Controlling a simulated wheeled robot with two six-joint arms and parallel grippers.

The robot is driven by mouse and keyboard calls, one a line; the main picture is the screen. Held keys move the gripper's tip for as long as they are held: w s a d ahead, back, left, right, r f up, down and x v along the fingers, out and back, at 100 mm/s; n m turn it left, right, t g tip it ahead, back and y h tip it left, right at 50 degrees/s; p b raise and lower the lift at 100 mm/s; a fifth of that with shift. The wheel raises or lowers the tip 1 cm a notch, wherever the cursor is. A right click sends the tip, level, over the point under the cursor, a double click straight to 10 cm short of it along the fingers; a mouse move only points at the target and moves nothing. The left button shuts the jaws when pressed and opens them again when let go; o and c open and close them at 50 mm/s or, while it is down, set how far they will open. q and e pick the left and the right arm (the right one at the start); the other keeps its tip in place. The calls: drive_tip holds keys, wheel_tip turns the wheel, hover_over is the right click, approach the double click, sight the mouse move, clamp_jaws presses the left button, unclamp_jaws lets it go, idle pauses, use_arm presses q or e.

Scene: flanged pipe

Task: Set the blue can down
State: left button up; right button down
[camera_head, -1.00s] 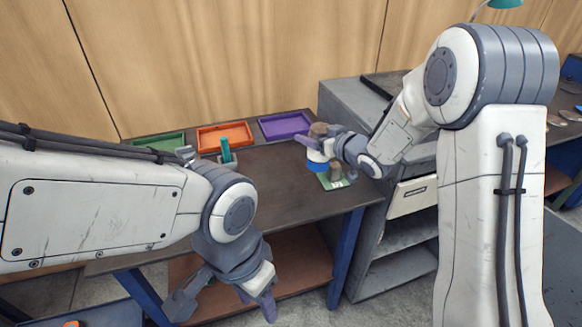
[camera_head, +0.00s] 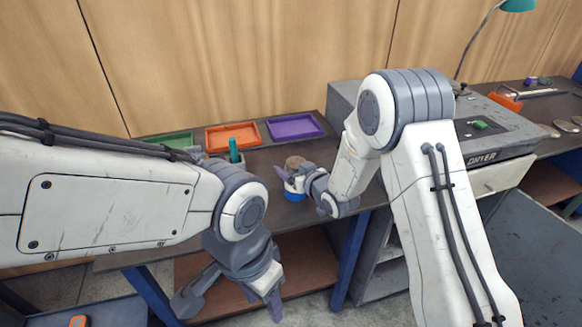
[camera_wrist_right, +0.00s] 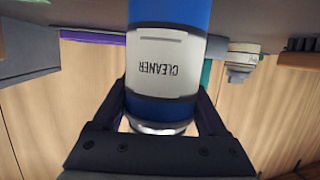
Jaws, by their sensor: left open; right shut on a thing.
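The blue can (camera_head: 294,194) is in my right gripper (camera_head: 291,180), over the dark workbench (camera_head: 262,210) near its front edge. In the right wrist view the can (camera_wrist_right: 168,65) is blue with a white CLEANER label, and the fingers close on both its sides. The label reads upside down there. The can looks roughly upright, and a brownish round shape shows above it. I cannot tell whether its base touches the bench. My left gripper (camera_head: 232,300) is open and empty, low in front of the bench.
Green (camera_head: 170,140), orange (camera_head: 231,137) and purple (camera_head: 294,127) trays line the bench's back. A teal-handled item (camera_head: 235,152) stands in front of the orange tray. A grey DRYER unit (camera_head: 470,140) stands to the right. Bare bench shows left of the can.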

unclamp_jaws()
drive_tip(key=shift+f, duration=0.1)
drive_tip(key=b+v, duration=0.1)
drive_tip(key=v, duration=1.1)
drive_tip(key=s+r+n+g+h, duration=0.1)
drive_tip(key=s+g+h, duration=0.5)
drive_tip(key=s, duration=2.4)
drive_tip(key=r+g, duration=0.1)
drive_tip(key=g, duration=0.5)
drive_tip(key=shift+s+d+r+g, duration=0.15)
drive_tip(key=shift+s+g, duration=0.15)
drive_tip(key=shift+s, duration=0.05)
